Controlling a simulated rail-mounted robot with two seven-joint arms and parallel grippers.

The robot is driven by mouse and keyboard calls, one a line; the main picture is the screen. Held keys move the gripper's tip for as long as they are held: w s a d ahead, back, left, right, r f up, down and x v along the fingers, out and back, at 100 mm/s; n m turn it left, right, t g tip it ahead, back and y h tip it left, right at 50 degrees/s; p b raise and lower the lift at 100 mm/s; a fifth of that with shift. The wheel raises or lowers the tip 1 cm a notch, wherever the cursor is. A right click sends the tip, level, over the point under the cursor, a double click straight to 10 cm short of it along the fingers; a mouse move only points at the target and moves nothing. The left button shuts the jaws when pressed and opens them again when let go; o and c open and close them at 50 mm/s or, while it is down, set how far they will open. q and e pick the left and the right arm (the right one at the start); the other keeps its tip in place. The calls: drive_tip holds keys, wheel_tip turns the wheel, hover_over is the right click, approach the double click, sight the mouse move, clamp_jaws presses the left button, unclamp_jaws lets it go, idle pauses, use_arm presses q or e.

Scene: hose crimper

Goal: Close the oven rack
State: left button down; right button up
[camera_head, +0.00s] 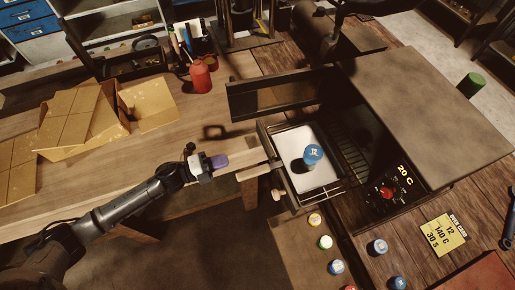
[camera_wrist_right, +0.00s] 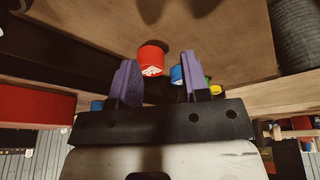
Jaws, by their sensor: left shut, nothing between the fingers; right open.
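The oven (camera_head: 430,100) stands at the right, with its dark door (camera_head: 265,96) open. Its wire rack (camera_head: 345,150) is pulled out to the left of the oven body. A white tray (camera_head: 292,145) sits on the rack and holds a blue-topped can marked 12 (camera_head: 313,152). The rack's light wooden handle (camera_head: 252,172) is at the rack's left end. My left gripper (camera_head: 216,162), with purple fingertips, is shut and empty, a little left of the handle. My right gripper (camera_wrist_right: 158,68) is open in the right wrist view, and I do not make it out in the head view.
A temperature dial (camera_head: 387,191) and a 20 C display are on the oven front. Several small capped cans (camera_head: 325,242) stand below the rack. A yellow note (camera_head: 444,234) lies at the right. Cardboard boxes (camera_head: 80,115) and a red bottle (camera_head: 200,76) are on the left bench.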

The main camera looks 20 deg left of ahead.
sight(265, 148)
use_arm(q)
drive_tip(key=p+x, duration=0.1)
drive_tip(key=x, duration=1.1)
drive_tip(key=shift+d, duration=0.1)
